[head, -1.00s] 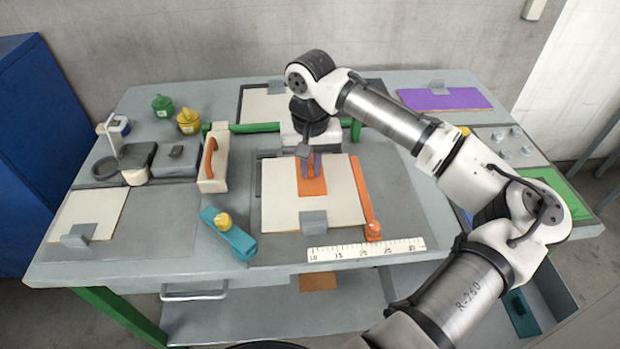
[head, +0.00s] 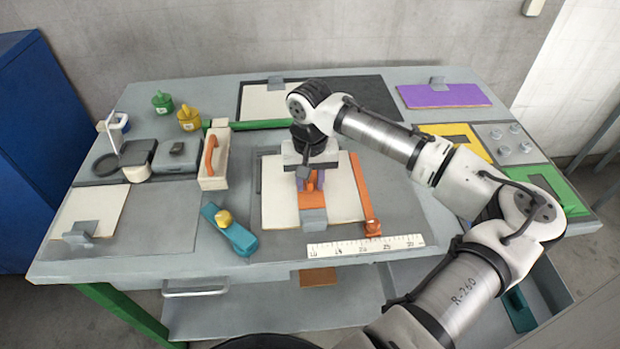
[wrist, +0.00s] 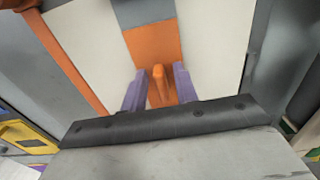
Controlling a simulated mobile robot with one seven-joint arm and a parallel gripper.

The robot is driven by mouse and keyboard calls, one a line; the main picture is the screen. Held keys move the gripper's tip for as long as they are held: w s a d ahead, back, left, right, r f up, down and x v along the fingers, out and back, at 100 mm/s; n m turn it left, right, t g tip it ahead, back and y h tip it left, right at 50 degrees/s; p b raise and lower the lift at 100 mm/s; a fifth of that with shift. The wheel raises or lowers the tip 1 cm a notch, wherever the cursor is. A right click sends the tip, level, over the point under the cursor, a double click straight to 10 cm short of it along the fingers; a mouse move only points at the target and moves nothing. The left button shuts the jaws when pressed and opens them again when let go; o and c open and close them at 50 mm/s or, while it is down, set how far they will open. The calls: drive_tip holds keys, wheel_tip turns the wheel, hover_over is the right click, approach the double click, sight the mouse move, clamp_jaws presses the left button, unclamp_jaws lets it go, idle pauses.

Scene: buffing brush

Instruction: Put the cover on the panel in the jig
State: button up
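The pale panel (head: 344,203) lies in the jig on the grey mat at the middle of the table. An orange cover (head: 313,199) with an upright grip lies over the panel's middle, its front end at the grey clip (head: 313,216). My gripper (head: 311,181) points down at the cover. In the wrist view, its two purple fingers (wrist: 159,73) stand close on both sides of the orange grip (wrist: 158,84), shut on it. I cannot tell whether the cover's underside touches the panel.
An orange bar (head: 364,195) runs along the panel's right side. A white ruler (head: 365,247) lies in front. A teal tool with a yellow knob (head: 229,231) and a box with an orange handle (head: 213,163) stand left. Yellow (head: 455,138) and purple (head: 444,96) plates lie right.

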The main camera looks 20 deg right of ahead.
sight(310, 181)
drive_tip(key=shift+r, duration=0.15)
wheel_tip(310, 181, up, 12)
drive_tip(key=shift+r+b, duration=0.1)
drive_tip(key=shift+b, duration=1.05)
